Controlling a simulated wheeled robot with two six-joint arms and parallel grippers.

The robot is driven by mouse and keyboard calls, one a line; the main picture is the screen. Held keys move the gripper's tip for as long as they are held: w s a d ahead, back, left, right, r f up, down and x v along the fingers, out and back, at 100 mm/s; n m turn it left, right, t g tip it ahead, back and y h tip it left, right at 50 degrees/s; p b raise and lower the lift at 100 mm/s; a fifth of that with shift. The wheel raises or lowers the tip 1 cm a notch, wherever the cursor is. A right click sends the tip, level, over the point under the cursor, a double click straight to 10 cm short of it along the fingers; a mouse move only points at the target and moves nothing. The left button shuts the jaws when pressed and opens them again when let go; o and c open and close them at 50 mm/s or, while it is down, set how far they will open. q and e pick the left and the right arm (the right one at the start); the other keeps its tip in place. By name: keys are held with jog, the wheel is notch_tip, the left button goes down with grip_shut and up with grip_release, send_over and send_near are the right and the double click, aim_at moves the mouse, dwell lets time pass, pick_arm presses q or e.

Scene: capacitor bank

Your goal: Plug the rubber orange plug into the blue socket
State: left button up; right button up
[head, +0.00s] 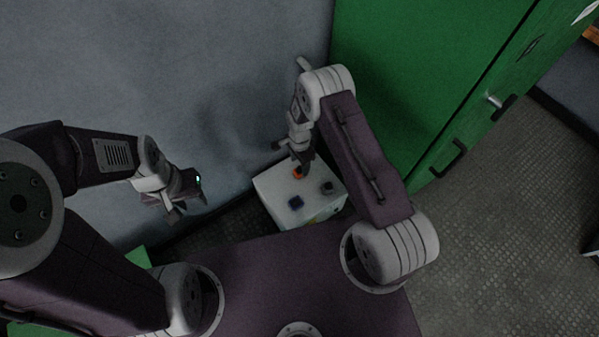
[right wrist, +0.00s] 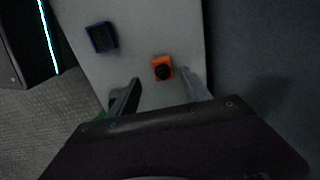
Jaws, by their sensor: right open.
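The orange plug (head: 298,173) sits on the top of a white box (head: 268,193), close to its far edge. In the right wrist view the plug (right wrist: 162,68) looks like an orange square with a round black middle. The blue socket (head: 296,203) is a dark blue-rimmed square on the same top, apart from the plug; it also shows in the right wrist view (right wrist: 102,37). My right gripper (head: 301,161) is over the plug. Its fingers (right wrist: 160,90) are open, with the plug just beyond and between the tips. My left gripper (head: 189,209) appears open and empty, left of the box.
A small dark part (head: 327,187) stands on the box top, right of the plug. A tall green cabinet (head: 410,70) with dark handles rises behind and to the right. A grey wall (head: 230,80) is behind. The floor (head: 500,230) at right is clear.

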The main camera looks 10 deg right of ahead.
aim_at(299, 166)
jog(key=f+b, duration=0.4)
jog(key=f, duration=0.1)
jog(key=shift+w+f, duration=0.25)
jog(key=shift+w, duration=0.05)
jog(key=shift+r, duration=0.15)
grip_shut()
